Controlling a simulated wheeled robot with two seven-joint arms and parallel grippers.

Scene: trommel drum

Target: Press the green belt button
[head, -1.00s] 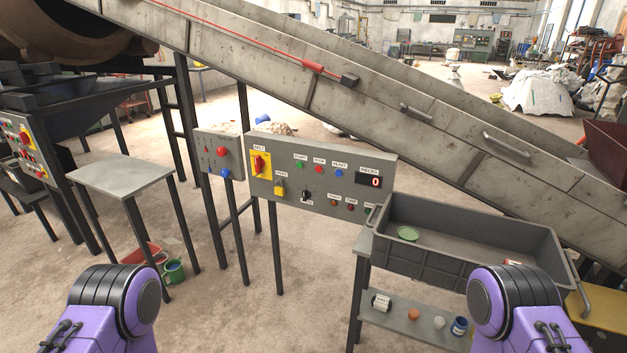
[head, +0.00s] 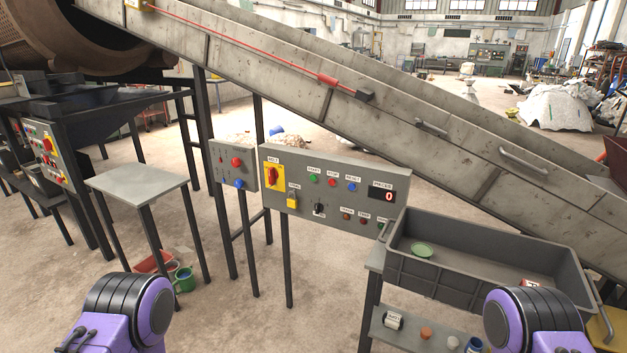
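The grey belt control panel (head: 335,217) stands on dark legs in the middle of the head view. Its green button (head: 313,179), under a small START label, sits in the upper row, left of a red button (head: 332,182) and a blue button (head: 351,187). A red rotary switch on a yellow plate (head: 274,177) is at the panel's left, under a BELT label. A display (head: 382,195) at the right reads 0. Only purple and black parts of my two arms show at the bottom edge. Both grippers are out of view, and nothing covers the green button.
A smaller box (head: 232,165) with red and blue buttons adjoins the panel's left. A grey table (head: 137,178) stands further left. A grey bin (head: 440,272) holding a green disc stands at the right. The sloping conveyor (head: 300,85) runs behind the panel. Floor in front is mostly clear.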

